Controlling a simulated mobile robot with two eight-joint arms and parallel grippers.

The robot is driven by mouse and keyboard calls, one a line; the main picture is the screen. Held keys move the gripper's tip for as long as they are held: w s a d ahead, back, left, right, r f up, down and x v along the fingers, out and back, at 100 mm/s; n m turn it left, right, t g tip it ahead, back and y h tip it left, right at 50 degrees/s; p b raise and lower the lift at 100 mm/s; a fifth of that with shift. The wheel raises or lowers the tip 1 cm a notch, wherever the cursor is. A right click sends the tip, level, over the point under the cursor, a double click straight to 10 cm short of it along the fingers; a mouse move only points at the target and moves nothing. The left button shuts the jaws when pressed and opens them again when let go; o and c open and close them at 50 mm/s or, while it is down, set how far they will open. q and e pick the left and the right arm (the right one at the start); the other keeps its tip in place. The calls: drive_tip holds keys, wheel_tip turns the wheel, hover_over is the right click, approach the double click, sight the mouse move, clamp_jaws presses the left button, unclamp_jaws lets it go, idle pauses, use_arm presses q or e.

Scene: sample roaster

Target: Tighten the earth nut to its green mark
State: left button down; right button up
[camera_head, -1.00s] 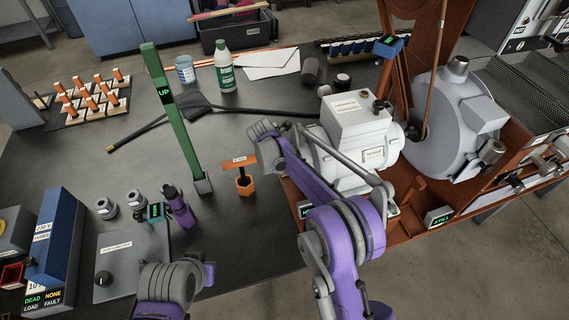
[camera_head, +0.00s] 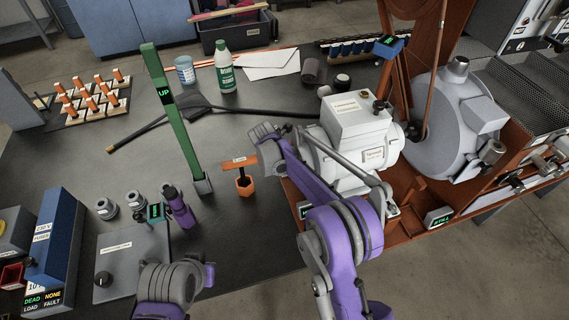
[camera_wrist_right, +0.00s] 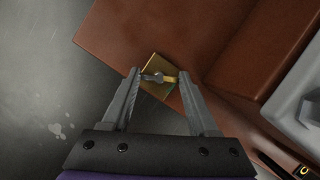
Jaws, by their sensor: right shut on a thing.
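In the right wrist view, a small brass plate (camera_wrist_right: 151,64) sits near the corner of a red-brown base (camera_wrist_right: 165,32). A small winged nut (camera_wrist_right: 158,77) is at its middle, one wing grey and the other yellowish. My right gripper (camera_wrist_right: 158,76) has its fingertips at the two ends of the nut's wings, shut on it.
A white motor housing (camera_head: 352,142) and a grey drum (camera_head: 450,122) stand on the red-brown frame. On the bench are an upright green post (camera_head: 175,120), an orange T-handled tool (camera_head: 244,185), a purple bottle-like item (camera_head: 179,208) and a green-and-white bottle (camera_head: 225,72).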

drive_tip(key=shift+w+a+m+g+h, duration=0.1)
drive_tip(key=shift+m+g+h, duration=0.25)
drive_tip(key=shift+m, duration=0.95)
drive_tip(key=shift+m+g+h+b, duration=0.35)
drive_tip(key=shift+m+g, duration=0.1)
drive_tip(key=shift+m, duration=1.05)
drive_tip(key=o, duration=1.4)
drive_tip(key=p+v, duration=0.1)
drive_tip(key=v, duration=0.9)
drive_tip(key=shift+w+a+r, duration=0.1)
drive_tip(key=shift+a+r, duration=0.05)
drive_tip(key=shift+r, duration=0.25)
